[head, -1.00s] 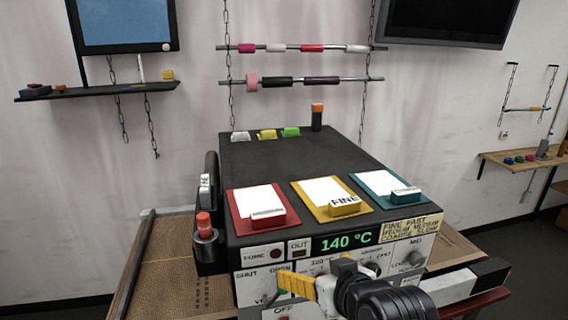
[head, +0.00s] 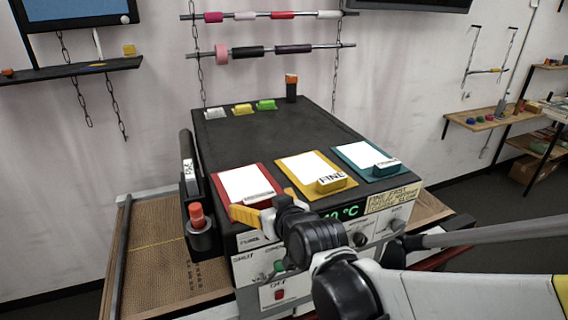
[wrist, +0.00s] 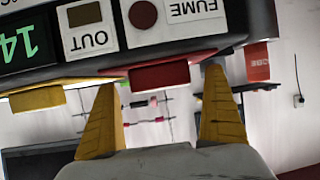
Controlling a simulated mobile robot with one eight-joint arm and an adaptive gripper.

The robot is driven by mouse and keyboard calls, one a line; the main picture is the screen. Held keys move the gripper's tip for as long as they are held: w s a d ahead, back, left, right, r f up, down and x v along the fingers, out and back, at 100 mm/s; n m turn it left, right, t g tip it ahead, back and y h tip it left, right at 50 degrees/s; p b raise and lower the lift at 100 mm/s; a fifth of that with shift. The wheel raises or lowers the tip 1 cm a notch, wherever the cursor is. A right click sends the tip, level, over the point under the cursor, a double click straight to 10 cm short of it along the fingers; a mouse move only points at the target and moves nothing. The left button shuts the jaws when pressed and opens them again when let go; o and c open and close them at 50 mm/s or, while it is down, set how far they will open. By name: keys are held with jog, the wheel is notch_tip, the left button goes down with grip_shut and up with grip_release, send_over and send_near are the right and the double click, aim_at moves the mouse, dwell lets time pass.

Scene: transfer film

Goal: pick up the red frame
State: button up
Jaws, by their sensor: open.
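The red frame (head: 276,185) lies on the front left of the black machine top, with a white sheet on it. Its red front block (wrist: 160,76) shows in the wrist view, where the picture is upside down. My gripper (head: 240,212) is at the front edge of the machine, just in front of the red frame, and partly covers its front. In the wrist view my gripper (wrist: 160,80) is open, with one yellow finger on each side of the red block. I see gaps beside the block; contact cannot be told.
The yellow frame (head: 289,169) lies right of the red one, and the teal frame (head: 347,155) beyond it. A red-topped holder (head: 197,220) stands on the machine's left side. Knobs and a green display (head: 350,211) are on the front panel. Rollers hang behind.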

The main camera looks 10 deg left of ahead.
jog(key=x, duration=0.3)
jog(key=shift+s, duration=0.1)
jog(key=shift+d, duration=0.1)
jog(key=c, duration=1.3)
